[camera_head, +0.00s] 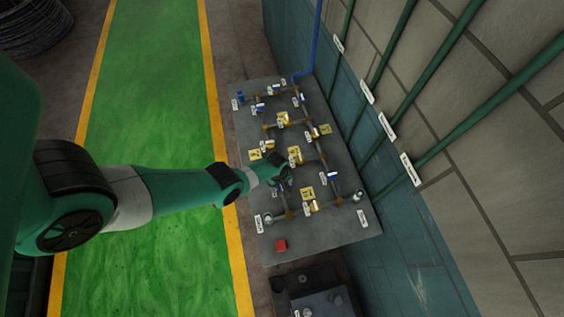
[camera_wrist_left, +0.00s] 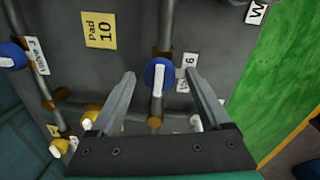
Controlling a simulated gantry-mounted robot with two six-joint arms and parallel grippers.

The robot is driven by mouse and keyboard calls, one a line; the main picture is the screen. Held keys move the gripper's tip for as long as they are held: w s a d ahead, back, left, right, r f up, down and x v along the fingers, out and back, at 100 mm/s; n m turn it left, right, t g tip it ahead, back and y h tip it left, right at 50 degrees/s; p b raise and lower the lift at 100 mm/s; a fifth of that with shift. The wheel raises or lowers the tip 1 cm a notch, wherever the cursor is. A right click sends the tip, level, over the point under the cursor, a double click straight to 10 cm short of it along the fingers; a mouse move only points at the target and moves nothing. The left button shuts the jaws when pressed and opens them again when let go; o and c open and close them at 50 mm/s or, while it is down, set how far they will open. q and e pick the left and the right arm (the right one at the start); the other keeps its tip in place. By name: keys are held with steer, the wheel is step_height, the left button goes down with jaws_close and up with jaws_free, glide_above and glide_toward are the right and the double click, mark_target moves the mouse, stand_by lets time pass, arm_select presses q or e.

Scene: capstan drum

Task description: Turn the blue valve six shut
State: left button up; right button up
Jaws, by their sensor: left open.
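The blue valve six (camera_wrist_left: 158,74) is a round blue knob with a white lever, on a pipe beside a tag that reads 6. In the left wrist view its lever lies roughly in line with the pipe. My left gripper (camera_wrist_left: 160,78) is open, with one finger on each side of the blue knob. I cannot tell whether the fingers touch it. In the head view my left gripper (camera_head: 281,176) is over the lower middle of the grey panel, and it hides much of the valve area there. My right gripper is not in view.
The grey panel (camera_head: 350,226) carries brown-jointed pipes with blue and yellow valves. Blue valve 3 (camera_wrist_left: 12,56) and a yellow valve (camera_wrist_left: 92,113) sit left in the wrist view. Green wall pipes (camera_head: 470,132) run right.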

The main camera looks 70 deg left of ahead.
arm_select(q)
jaws_close()
steer(key=shift+m, duration=0.4)
steer(key=m, duration=0.3)
steer(key=shift+m, duration=0.3)
steer(key=m, duration=0.4)
steer(key=shift+a+m+h+b, duration=0.1)
steer(key=shift+m+h+b, duration=0.2)
steer(key=m, duration=0.4)
steer(key=shift+m+g+b, duration=0.3)
steer(key=shift+m+b, duration=0.1)
steer(key=shift+m, duration=2.1)
